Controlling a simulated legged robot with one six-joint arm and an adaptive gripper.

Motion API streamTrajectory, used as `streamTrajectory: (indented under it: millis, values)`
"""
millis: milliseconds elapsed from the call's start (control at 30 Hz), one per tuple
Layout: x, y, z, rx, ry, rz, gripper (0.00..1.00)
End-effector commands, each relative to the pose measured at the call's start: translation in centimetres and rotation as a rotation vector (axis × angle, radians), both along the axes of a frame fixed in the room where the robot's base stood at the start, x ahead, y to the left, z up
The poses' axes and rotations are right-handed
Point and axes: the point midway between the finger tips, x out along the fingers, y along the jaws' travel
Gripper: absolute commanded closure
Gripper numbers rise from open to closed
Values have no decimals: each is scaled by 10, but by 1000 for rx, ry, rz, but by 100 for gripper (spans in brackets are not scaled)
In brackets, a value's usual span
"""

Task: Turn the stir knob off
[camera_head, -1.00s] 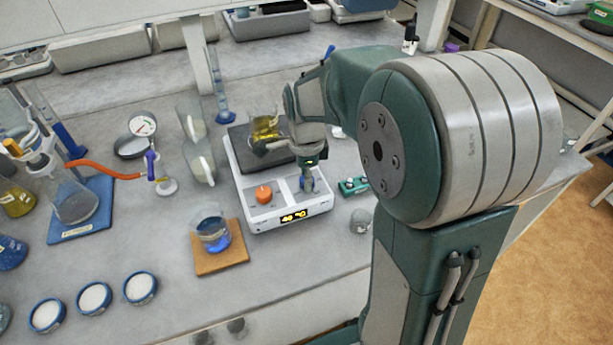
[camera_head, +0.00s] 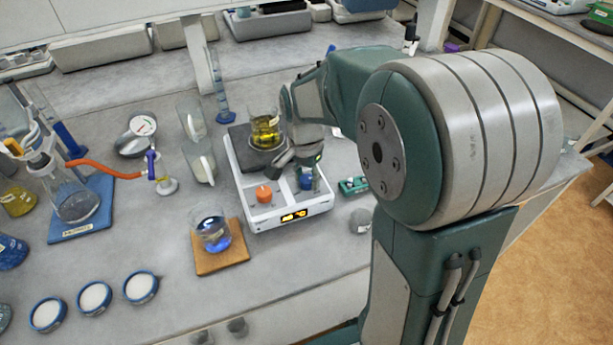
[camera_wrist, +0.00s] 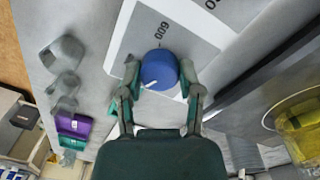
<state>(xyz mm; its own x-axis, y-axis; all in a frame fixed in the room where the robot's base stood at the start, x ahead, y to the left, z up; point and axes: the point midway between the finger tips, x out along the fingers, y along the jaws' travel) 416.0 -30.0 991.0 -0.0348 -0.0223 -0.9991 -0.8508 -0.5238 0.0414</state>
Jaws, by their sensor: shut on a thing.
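The stir knob is the blue knob (camera_head: 306,182) at the front right of the white hotplate stirrer (camera_head: 250,218). In the wrist view the blue knob (camera_wrist: 159,66) sits on a grey panel with a printed "600" above it, and its white pointer mark shows on its lower-left edge. My gripper (camera_wrist: 159,75) has one fingertip on each side of the knob and is shut on it. In the head view my gripper (camera_head: 303,172) is over the front right of the stirrer and partly covers the knob. The orange knob (camera_head: 263,193) stands to the left.
A beaker of yellow liquid (camera_head: 265,130) stands on the dark plate behind the knobs. A beaker of blue liquid (camera_head: 213,233) stands on a wooden board to the left. A small green object (camera_head: 353,186) lies close on the right. The bench front is partly clear.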

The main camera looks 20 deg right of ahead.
Motion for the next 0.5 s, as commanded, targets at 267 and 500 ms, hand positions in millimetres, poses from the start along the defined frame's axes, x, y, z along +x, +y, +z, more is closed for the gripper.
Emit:
streamTrajectory:
  millis: [267, 500]
  values:
    - [1, 0, -1, 0, -3, 263, 100]
    - [1, 1, -1, 0, -3, 490, 100]
